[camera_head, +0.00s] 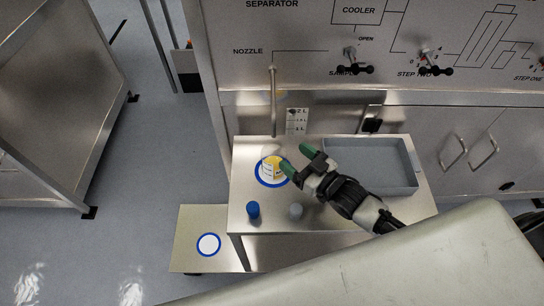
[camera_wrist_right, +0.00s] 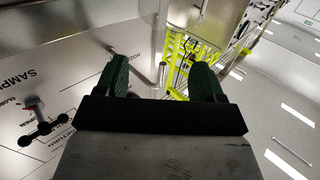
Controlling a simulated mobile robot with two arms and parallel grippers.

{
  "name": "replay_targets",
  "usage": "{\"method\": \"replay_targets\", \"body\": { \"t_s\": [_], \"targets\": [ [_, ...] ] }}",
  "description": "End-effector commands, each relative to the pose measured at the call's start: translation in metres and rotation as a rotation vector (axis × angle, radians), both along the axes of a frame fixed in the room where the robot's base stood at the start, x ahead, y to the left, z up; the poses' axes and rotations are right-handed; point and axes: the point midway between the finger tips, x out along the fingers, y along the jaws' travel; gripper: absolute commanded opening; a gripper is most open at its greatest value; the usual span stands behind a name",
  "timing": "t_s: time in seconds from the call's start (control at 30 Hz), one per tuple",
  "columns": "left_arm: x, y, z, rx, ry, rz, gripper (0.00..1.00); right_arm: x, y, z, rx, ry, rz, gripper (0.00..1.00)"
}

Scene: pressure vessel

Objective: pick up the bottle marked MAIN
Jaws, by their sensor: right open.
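A bottle (camera_head: 271,168) with a yellow and white label stands inside a blue ring on the steel table (camera_head: 270,234). Its label text is too small to read, so I cannot confirm the MAIN mark. My right gripper (camera_head: 294,159) has green fingertips spread apart and holds nothing that I can see. It reaches in from the right, and its nearer fingertip overlaps the bottle's right side in the picture; I cannot tell whether they touch. The right wrist view shows the two fingers (camera_wrist_right: 160,78) apart, with no clear bottle between them. My left gripper is not in view.
A thin nozzle pipe (camera_head: 273,100) hangs from the panel behind the bottle. A blue cap (camera_head: 253,209) and a whitish cap (camera_head: 295,211) are near the table's front. A grey tray (camera_head: 412,180) is at right. A low platform (camera_head: 190,225) with a blue ring stands at lower left.

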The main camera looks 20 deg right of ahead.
Motion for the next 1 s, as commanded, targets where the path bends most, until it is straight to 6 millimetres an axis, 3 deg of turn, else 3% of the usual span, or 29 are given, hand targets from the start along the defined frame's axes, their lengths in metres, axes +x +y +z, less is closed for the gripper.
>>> {"method": "replay_targets", "body": {
  "t_s": [0.1, 0.17, 0.5, 0.83, 1.0],
  "targets": [
    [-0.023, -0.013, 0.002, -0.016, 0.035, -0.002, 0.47, 0.012, 0.007, 0.002, 0.001, -0.002, 0.000, 0.69],
    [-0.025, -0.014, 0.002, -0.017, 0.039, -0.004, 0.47, 0.014, 0.009, 0.001, 0.000, -0.001, 0.000, 0.69],
    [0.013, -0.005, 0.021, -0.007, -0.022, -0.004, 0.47, 0.050, 0.036, 0.000, 0.001, 0.000, 0.000, 0.69],
    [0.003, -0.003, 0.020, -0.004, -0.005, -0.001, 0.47, 0.056, 0.040, -0.003, 0.000, 0.001, 0.001, 0.69],
    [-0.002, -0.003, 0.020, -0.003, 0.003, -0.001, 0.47, 0.056, 0.039, -0.003, 0.000, 0.000, 0.000, 0.44]
  ]
}}
